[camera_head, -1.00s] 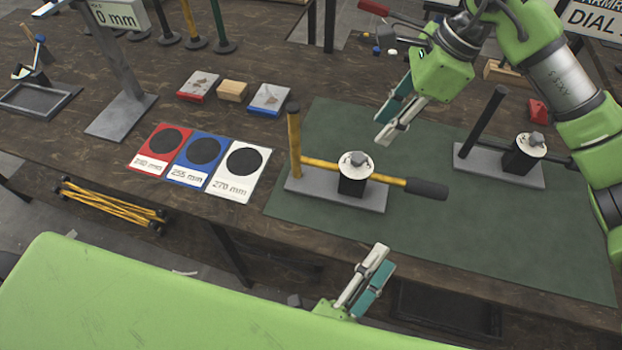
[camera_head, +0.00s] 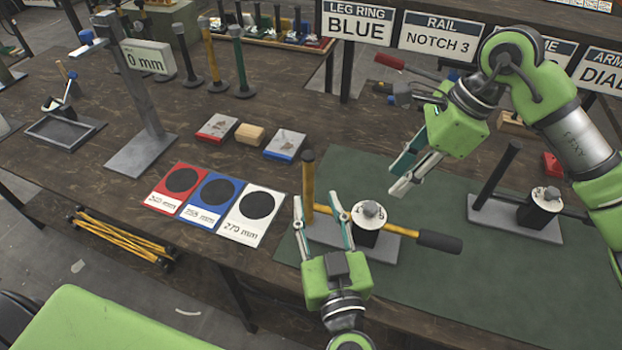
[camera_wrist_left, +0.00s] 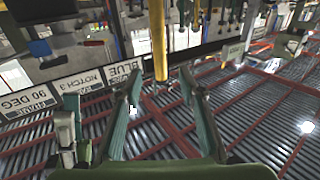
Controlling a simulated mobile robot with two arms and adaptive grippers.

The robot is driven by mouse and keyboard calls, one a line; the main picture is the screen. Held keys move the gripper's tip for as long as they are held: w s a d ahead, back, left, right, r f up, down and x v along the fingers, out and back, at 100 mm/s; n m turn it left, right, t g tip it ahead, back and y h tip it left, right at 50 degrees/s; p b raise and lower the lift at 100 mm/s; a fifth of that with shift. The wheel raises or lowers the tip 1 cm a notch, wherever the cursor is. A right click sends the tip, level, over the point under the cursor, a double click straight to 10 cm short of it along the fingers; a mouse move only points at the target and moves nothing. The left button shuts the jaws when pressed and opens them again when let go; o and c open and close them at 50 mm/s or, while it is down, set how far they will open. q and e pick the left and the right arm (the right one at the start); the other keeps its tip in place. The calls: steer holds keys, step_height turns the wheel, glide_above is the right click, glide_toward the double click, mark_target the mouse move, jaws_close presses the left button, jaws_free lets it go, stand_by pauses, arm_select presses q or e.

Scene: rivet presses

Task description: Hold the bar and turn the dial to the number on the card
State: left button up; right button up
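The near press has an upright yellow post (camera_head: 308,182) with a black top and a yellow bar (camera_head: 404,231) ending in a black handle. Its dial (camera_head: 370,211) is a pale disc with a grey knob on a black block. My right gripper (camera_head: 396,182) is open and empty above and behind the dial.
A second press with a dial (camera_head: 546,196) stands at the right of the green mat (camera_head: 450,290). Red, blue and white mm cards (camera_head: 240,229) lie left of the mat. A grey stand (camera_head: 140,154) is farther left. Signs (camera_head: 357,22) line the back.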

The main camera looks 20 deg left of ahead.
arm_select(q)
steer(key=x, duration=0.9)
steer(key=shift+w, duration=0.1)
steer(key=shift+c, duration=0.3)
jaws_close()
arm_select(e)
steer(key=o, duration=0.3)
step_height(320, 180, up, 3)
steer(key=m+h, duration=0.4)
steer(key=m, duration=0.1)
glide_above(370, 205)
step_height(370, 205, down, 12)
